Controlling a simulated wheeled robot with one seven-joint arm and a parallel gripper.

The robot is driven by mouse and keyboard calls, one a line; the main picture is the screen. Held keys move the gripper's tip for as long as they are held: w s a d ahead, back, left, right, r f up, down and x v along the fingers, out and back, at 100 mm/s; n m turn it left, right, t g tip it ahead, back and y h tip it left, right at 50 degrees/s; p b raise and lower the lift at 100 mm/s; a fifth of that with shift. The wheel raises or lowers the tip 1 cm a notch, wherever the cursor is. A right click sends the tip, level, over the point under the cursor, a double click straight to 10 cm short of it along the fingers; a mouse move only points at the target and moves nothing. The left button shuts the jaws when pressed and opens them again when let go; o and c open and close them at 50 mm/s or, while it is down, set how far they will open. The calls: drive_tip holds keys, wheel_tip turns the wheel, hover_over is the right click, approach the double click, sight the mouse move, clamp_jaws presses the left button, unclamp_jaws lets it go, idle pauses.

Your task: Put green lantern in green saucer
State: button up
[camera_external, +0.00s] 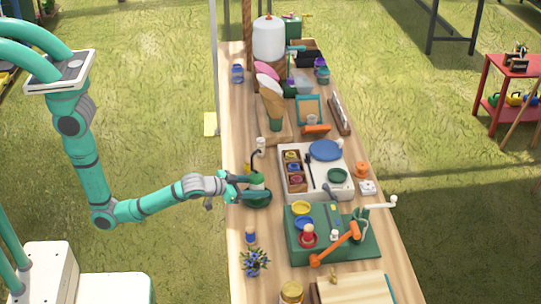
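The green lantern (258,198) stands upright near the left edge of the long wooden table, with a dark curved handle at its top. My gripper (250,187) reaches in from the left at the lantern's upper body. Its fingers overlap the lantern in this view. I cannot tell whether they are closed on it or only around it. A small round green dish, which looks like the green saucer (338,175), sits on the right part of a white tray (291,158), to the right of the lantern and slightly farther back.
The tray also holds a blue plate (325,150) and a wooden box of small pots (293,179). A green board (366,246) with colored dishes and an orange tool (335,245) lies in front. An orange jar (361,169) stands right. A blue-flowered plant (254,262) stands front left.

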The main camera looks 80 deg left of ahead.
drive_tip(key=shift+o, duration=0.9)
drive_tip(key=shift+r, duration=0.2)
drive_tip(key=v, duration=1.1)
drive_tip(key=s+d+f+m+h, duration=0.15)
drive_tip(key=s+f, duration=0.25)
drive_tip(key=s, duration=0.4)
drive_tip(key=s+f+m+h, duration=0.2)
drive_tip(key=s+f+h, duration=0.1)
drive_tip(key=s+f, duration=0.3)
drive_tip(key=s+a+r+t, duration=0.1)
drive_tip(key=s+r, duration=0.2)
drive_tip(key=s, duration=0.5)
drive_tip(key=s+a+r+t, duration=0.1)
drive_tip(key=s+r, duration=0.1)
drive_tip(key=s, duration=0.7)
drive_tip(key=shift+s+a+r+t, duration=0.2)
drive_tip(key=shift+a+r+t, duration=0.1)
drive_tip(key=shift+a+r, duration=0.1)
